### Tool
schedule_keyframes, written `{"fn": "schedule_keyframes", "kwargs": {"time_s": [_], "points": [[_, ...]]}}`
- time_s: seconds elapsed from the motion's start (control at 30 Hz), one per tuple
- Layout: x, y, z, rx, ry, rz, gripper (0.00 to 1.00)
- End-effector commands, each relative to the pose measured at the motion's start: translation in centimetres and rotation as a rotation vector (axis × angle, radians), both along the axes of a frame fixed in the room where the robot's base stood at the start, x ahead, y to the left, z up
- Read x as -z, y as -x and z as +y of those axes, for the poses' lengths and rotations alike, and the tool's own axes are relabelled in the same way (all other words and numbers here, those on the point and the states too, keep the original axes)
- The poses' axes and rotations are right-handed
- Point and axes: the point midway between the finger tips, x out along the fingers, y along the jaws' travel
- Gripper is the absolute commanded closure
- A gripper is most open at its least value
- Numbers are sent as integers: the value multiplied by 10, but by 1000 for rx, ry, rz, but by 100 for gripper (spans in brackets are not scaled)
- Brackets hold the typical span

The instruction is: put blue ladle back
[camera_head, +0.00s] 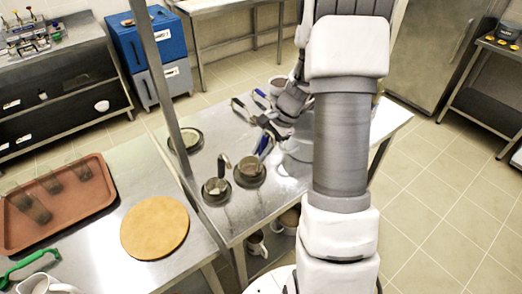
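A blue handle (263,144) rises at a slant above a round dark metal holder (249,171) on the steel table; I take it for the blue ladle. Its bowl is not clearly visible. My gripper (270,127) is just above the top of this handle, over the table. Its fingers are small and partly hidden by my arm, so I cannot tell whether they touch the handle or are open or shut. A second blue-marked handle (261,98) shows farther back, near a looped handle (240,107).
A dark-handled utensil stands in another round holder (215,190). A round pan (188,141) lies farther left. A silvery pot (300,148) is mostly hidden behind my arm. On the left are a brown tray (92,211) and a round wooden board (155,227).

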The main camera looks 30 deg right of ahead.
Motion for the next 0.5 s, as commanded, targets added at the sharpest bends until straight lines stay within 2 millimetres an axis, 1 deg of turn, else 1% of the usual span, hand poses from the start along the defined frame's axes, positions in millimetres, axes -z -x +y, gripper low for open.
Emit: {"fn": "schedule_keyframes", "kwargs": {"time_s": [0.03,0.1,0.13,0.4,0.5], "points": [[0,0,0,0,0,1,66],[0,0,0,0,0,1,54],[0,0,0,0,0,1,49],[-1,0,0,0,0,1,49],[-5,0,0,0,0,0,49]]}}
